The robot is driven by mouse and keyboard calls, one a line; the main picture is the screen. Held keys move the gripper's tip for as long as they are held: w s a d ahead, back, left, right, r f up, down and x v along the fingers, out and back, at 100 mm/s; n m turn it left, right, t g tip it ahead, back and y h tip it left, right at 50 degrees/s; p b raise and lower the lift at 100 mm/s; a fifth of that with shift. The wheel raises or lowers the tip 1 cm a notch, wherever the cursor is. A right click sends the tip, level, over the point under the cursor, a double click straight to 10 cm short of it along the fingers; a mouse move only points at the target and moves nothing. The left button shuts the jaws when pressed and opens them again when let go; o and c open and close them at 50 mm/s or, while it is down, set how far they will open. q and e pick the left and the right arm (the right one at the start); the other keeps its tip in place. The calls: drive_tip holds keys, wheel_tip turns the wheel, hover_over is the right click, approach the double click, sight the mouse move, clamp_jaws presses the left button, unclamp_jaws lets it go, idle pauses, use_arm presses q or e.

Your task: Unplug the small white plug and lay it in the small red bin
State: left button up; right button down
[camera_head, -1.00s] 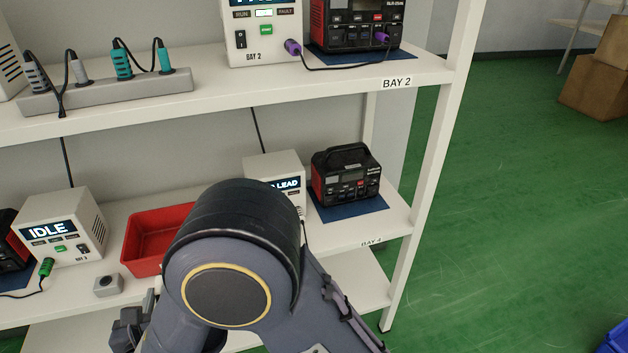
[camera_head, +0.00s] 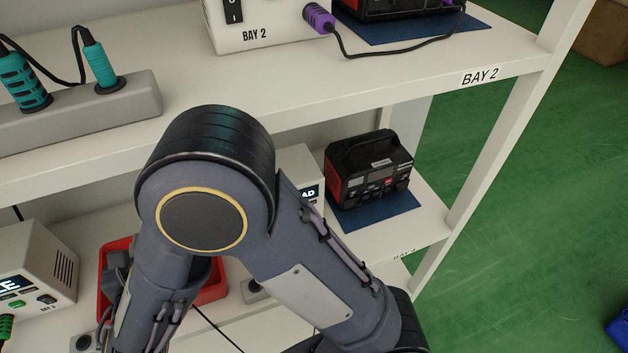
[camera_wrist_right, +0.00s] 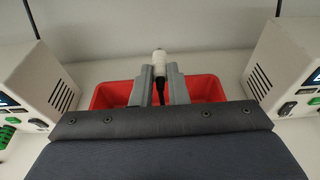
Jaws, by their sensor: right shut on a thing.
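The small white plug (camera_wrist_right: 159,62) is between the fingertips of my right gripper (camera_wrist_right: 160,80) in the right wrist view. The gripper is shut on it, and a black cable runs back from the plug between the fingers. The small red bin (camera_wrist_right: 206,88) lies behind and below the fingers in that view; whether the plug is inside its rim or above it I cannot tell. In the head view the bin (camera_head: 218,284) is largely hidden by my right arm, with the right gripper (camera_head: 117,268) at its left part. The plug is hidden there. My left gripper is not in view.
White power units (camera_wrist_right: 34,82) and (camera_wrist_right: 284,75) stand left and right of the bin. A grey socket box (camera_head: 256,290) sits to its right, another (camera_head: 82,342) at front left. The upper shelf (camera_head: 330,95) lies close above my arm. A black charger (camera_head: 370,170) stands further right.

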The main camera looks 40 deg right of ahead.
wheel_tip(320, 180, down, 6)
drive_tip(key=b, duration=0.3)
drive_tip(key=shift+r+b, duration=0.25)
drive_tip(key=shift+b, duration=0.15)
drive_tip(key=c, duration=1.3)
unclamp_jaws()
drive_tip(key=shift+c, duration=0.2)
drive_tip(key=v, duration=0.8)
